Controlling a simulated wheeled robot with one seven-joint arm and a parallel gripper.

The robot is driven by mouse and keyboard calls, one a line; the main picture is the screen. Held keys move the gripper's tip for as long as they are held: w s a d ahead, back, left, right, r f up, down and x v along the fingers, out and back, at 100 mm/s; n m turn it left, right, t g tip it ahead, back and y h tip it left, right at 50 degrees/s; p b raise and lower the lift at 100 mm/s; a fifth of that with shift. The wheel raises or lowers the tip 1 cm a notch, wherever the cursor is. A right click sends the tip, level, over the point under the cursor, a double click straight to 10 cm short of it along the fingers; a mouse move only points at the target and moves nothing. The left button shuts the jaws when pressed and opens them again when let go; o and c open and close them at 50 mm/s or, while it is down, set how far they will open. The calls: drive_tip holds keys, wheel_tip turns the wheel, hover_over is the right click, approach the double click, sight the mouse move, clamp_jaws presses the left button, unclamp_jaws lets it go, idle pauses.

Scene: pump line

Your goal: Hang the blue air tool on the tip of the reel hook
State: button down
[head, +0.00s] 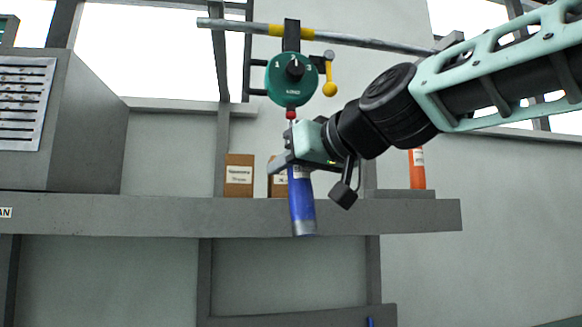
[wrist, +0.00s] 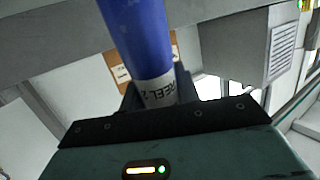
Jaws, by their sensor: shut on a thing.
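The blue air tool (head: 302,205) hangs upright in the head view, with a grey lower end and a white label near its top. My gripper (head: 297,167) is shut on it near that label. In the wrist view the blue air tool (wrist: 137,35) fills the upper middle, its label partly readable as "REEL". The green round reel (head: 291,80) hangs above on a pipe. A red piece (head: 291,114) sits under the reel, just above the tool's top. The hook tip is hidden or too small to make out, so I cannot tell whether the tool touches it.
A grey shelf (head: 420,214) runs behind the tool, with small brown boxes (head: 239,175) and an orange cylinder (head: 417,169) on it. A yellow-ended lever (head: 329,88) hangs right of the reel. A grey cabinet (head: 85,125) stands at the left.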

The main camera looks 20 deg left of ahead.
drive_tip(key=shift+r, duration=0.1)
idle(0.3)
drive_tip(key=c, duration=0.9)
unclamp_jaws()
drive_tip(key=shift+c, duration=0.2)
drive_tip(key=shift+f, duration=0.2)
drive_tip(key=shift+s+d, duration=0.1)
drive_tip(key=b+v, duration=0.7)
drive_tip(key=v, duration=1)
drive_tip(key=shift+r+b, duration=0.2)
drive_tip(key=shift+b, duration=0.15)
drive_tip(key=shift+s+d, duration=0.1)
